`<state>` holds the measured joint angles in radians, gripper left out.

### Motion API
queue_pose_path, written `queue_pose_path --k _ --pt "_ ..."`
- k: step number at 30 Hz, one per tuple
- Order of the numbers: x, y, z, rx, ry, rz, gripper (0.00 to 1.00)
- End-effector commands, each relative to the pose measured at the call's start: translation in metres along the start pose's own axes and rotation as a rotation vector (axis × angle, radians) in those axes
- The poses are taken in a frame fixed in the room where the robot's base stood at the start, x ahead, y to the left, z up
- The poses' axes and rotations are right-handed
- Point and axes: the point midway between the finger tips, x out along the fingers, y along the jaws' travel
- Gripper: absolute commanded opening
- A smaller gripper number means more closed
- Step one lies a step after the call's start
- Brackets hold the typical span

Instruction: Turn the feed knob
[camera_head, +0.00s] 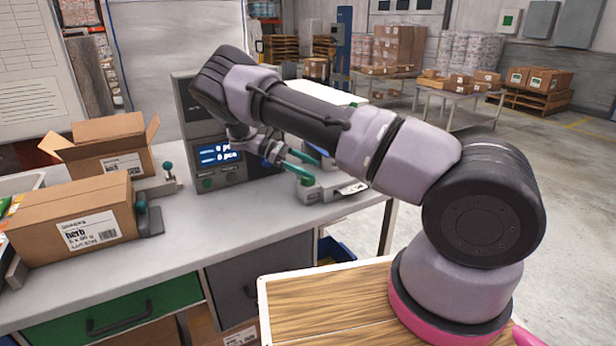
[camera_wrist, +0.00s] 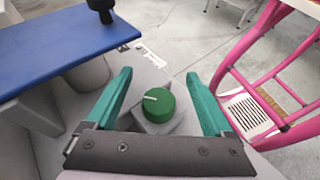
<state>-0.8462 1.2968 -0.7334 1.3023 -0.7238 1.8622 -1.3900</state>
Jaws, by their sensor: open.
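The feed knob (camera_wrist: 160,108) is a round green knob with a white pointer mark, on a small grey housing (camera_wrist: 176,126). In the wrist view the mark points left. My gripper (camera_wrist: 158,78) has two teal fingers, spread apart, one on each side of the knob with a gap to it on both sides. Nothing is held.
A grey panel with a lit display (camera_head: 218,154) stands behind my gripper. Cardboard boxes (camera_head: 92,232) sit on the bench (camera_head: 205,235) at left. In the wrist view a blue plate (camera_wrist: 62,45) with a black knob (camera_wrist: 101,8) lies upper left and a pink frame (camera_wrist: 240,50) at right.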

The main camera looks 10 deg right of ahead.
Motion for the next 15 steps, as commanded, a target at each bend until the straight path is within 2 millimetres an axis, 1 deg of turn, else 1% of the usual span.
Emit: queue_pose_path --k 1,6,10,15 --pt "-0.004 0.0 0.01 0.001 0.003 -0.002 0.87" --pt "-0.016 0.002 0.039 0.001 0.002 -0.001 0.87" --pt "-0.021 0.003 0.052 0.0 0.0 -0.001 0.87" --pt "-0.024 0.003 0.059 0.001 0.0 -0.001 0.87"
